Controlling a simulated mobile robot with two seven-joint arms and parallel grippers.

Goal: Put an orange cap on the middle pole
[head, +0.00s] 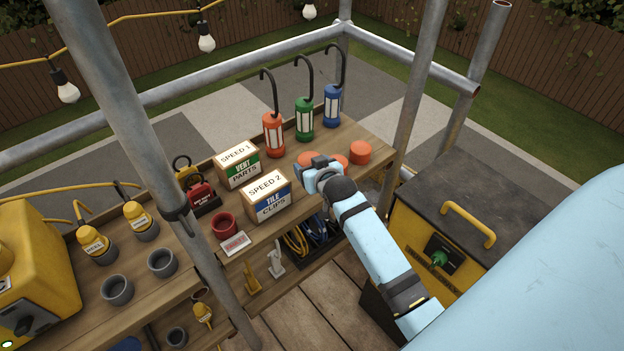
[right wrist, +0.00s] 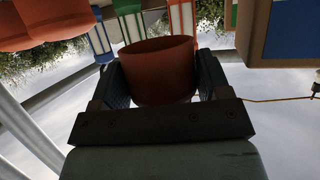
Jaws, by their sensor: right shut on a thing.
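My right gripper (head: 316,168) is over the right part of the wooden bench. In the right wrist view, my right gripper (right wrist: 160,85) is shut on an orange cap (right wrist: 162,62), with a finger on each side. The same held cap shows partly behind the gripper in the head view (head: 307,157). Two more orange caps stand to its right, one partly hidden by the gripper (head: 342,162) and one clear (head: 360,152). Grey metal poles stand at the left (head: 125,120), right of the bench (head: 415,85) and farther right (head: 478,75). I cannot tell which is the middle one. My left gripper is out of view.
Red, green and blue lanterns (head: 304,120) stand behind the caps on the bench (head: 375,135). Boxes of vent parts (head: 240,168) and tile clips (head: 268,200) stand left of the gripper. A yellow-and-black machine (head: 470,215) is at the right.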

